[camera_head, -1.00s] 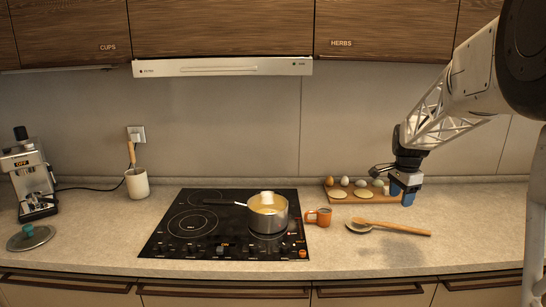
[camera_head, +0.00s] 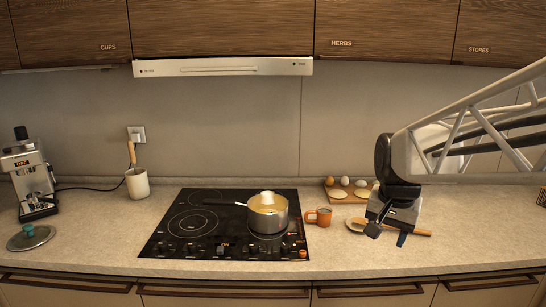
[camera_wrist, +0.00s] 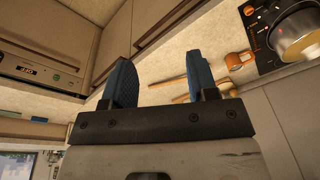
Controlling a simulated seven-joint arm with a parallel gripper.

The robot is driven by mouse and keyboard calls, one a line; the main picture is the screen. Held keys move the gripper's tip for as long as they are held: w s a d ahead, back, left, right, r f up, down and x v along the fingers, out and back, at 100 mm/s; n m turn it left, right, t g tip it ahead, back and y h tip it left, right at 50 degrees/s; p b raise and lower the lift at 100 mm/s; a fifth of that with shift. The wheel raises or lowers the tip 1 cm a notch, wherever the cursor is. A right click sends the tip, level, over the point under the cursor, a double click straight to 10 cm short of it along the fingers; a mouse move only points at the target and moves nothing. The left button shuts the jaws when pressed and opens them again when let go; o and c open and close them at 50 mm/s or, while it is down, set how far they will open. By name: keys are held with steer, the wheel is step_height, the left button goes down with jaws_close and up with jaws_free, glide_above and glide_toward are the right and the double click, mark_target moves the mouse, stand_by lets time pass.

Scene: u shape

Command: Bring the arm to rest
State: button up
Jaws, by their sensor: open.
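In the head view my gripper (camera_head: 388,235) is at the right, over the front part of the counter (camera_head: 330,250). It hides part of the wooden spoon (camera_head: 358,226). My arm reaches in from the right edge.
A pot (camera_head: 268,222) with yellowish contents stands on the black cooktop (camera_head: 180,245). An orange mug (camera_head: 320,216) is beside it. Behind my gripper is a wooden board (camera_head: 330,198) with eggs and flat rounds. A utensil crock (camera_head: 138,185) and coffee machine (camera_head: 32,185) stand left.

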steer(key=s+a+f+n, duration=0.2)
steer(key=s+n, duration=0.1)
steer(key=s, duration=0.6)
steer(key=s+a+f+n, duration=0.2)
steer(key=s+a+n, duration=0.1)
steer(key=s, duration=0.5)
steer(key=shift+s+a+f+t, duration=0.2)
steer(key=shift+s+f+t, duration=0.15)
steer(key=shift+f+t, duration=0.05)
stand_by(1.0)
